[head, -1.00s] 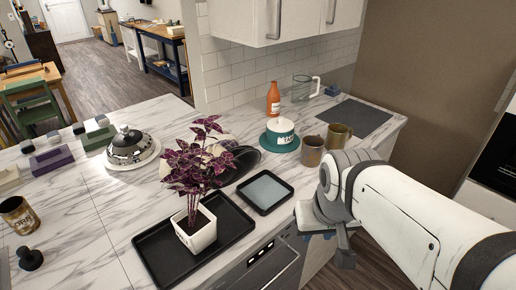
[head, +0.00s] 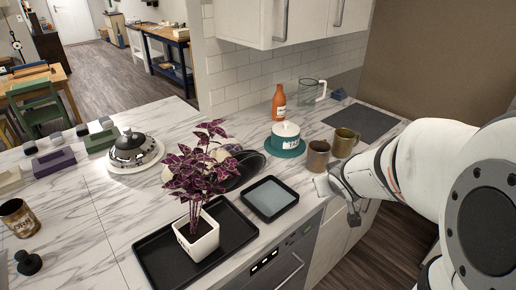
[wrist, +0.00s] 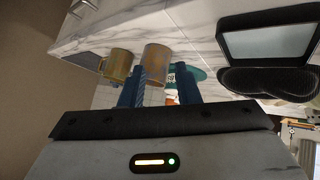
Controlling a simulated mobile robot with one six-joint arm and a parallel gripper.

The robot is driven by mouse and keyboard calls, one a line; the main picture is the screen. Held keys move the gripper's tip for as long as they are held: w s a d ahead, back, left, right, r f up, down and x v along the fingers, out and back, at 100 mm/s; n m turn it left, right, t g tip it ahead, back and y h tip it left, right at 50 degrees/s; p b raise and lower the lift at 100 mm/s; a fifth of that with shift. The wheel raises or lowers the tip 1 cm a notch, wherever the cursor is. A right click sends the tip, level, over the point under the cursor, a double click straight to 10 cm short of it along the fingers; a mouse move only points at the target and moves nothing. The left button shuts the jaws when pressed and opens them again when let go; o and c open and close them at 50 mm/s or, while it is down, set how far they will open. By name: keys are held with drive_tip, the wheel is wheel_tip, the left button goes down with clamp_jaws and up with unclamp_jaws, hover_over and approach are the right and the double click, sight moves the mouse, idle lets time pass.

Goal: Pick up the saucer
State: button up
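In the wrist view the teal dish (wrist: 199,75) shows partly, just beyond the fingers. My gripper (head: 345,190) is at the counter's front edge, in front of two mugs and apart from the dish; its fingertips are hard to make out in the head view. In the wrist view its two blue fingers (wrist: 158,95) stand apart with nothing held between them.
A brown mug (head: 317,157) and an olive mug (head: 345,143) stand between my gripper and the dish. An orange bottle (head: 279,104) and glass pitcher (head: 312,93) stand behind. A black-rimmed tray (head: 294,197) and potted plant (head: 197,236) are to the left.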

sight(288, 187)
drive_tip(key=w+f+n+y, duration=0.1)
drive_tip(key=w+f+y, duration=0.1)
drive_tip(key=w+a+f+n+t+y, duration=0.1)
drive_tip(key=f+y, duration=0.1)
drive_tip(key=w+a+f+n+t+y, duration=0.1)
drive_tip(key=w+f+n+y, duration=0.1)
drive_tip(key=f, duration=0.1)
drive_tip(key=shift+w+b, duration=0.3)
drive_tip(key=shift+w, duration=0.05)
drive_tip(key=a+y, duration=0.1)
drive_tip(key=f+y, duration=0.1)
drive_tip(key=shift+s+a+f+n+y, duration=0.15)
drive_tip(key=shift+s+a+n+y, duration=0.25)
drive_tip(key=shift+s+a+f+y, duration=0.2)
drive_tip(key=shift+a+y, duration=0.15)
drive_tip(key=shift+y, duration=0.15)
drive_tip(key=shift+w+a, duration=0.2)
drive_tip(key=shift+a, duration=0.05)
drive_tip(key=x, duration=0.4)
drive_tip(key=r+p+x, duration=0.1)
drive_tip(key=x, duration=0.2)
drive_tip(key=shift+w+a, duration=0.2)
clamp_jaws()
